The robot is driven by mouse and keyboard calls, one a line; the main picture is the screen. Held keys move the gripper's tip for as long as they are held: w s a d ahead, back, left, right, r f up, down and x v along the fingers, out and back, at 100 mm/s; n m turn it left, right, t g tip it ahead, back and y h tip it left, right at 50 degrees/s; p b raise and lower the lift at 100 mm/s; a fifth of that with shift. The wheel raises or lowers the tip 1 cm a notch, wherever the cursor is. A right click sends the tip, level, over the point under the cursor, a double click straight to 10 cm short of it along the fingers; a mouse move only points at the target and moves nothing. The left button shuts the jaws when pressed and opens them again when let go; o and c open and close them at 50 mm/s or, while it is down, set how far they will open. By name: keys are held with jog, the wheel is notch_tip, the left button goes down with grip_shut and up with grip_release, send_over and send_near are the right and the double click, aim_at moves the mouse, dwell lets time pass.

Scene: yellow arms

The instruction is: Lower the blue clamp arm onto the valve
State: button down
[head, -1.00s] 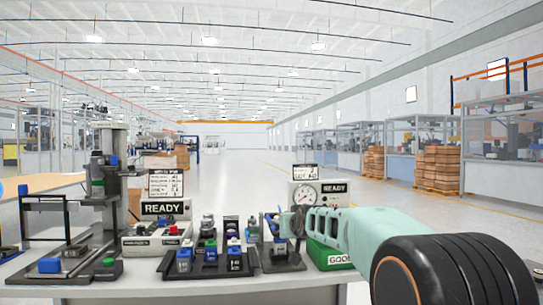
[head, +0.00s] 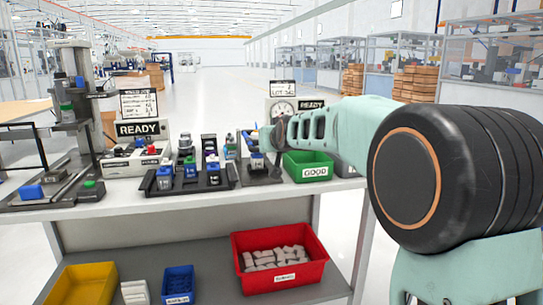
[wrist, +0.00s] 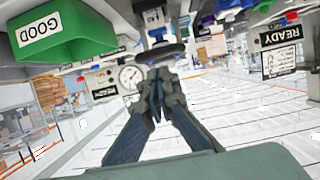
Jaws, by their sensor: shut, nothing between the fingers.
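The clamp fixture has a black base (head: 262,176) on the bench, left of the green bin. A blue piece that looks like the clamp arm (head: 247,138) stands raised at its top, partly hidden by my gripper. A small blue and white block (head: 257,160), probably the valve, sits below it on the fixture. My gripper (head: 268,137) is shut and empty, just right of the blue piece; I cannot tell whether they touch. In the wrist view, which is upside down, my shut fingertips (wrist: 156,78) are close to a dark round disc (wrist: 160,53).
A green GOOD bin (head: 308,165) stands right of the fixture, under my arm. A black rack (head: 190,178) with several blue-topped parts is to the left. A gauge box (head: 284,103) stands behind. A red bin (head: 280,258) sits on the lower shelf.

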jog(key=shift+s+d+f, duration=0.15)
jog(key=shift+s+f, duration=0.3)
jog(key=shift+s, duration=0.35)
jog(key=shift+s+d+f, duration=0.2)
jog(key=shift+s+f, duration=0.2)
jog(key=shift+s, duration=0.45)
jog(key=shift+s+d+f, duration=0.15)
jog(key=shift+s+f, duration=0.3)
jog(key=shift+s, duration=0.35)
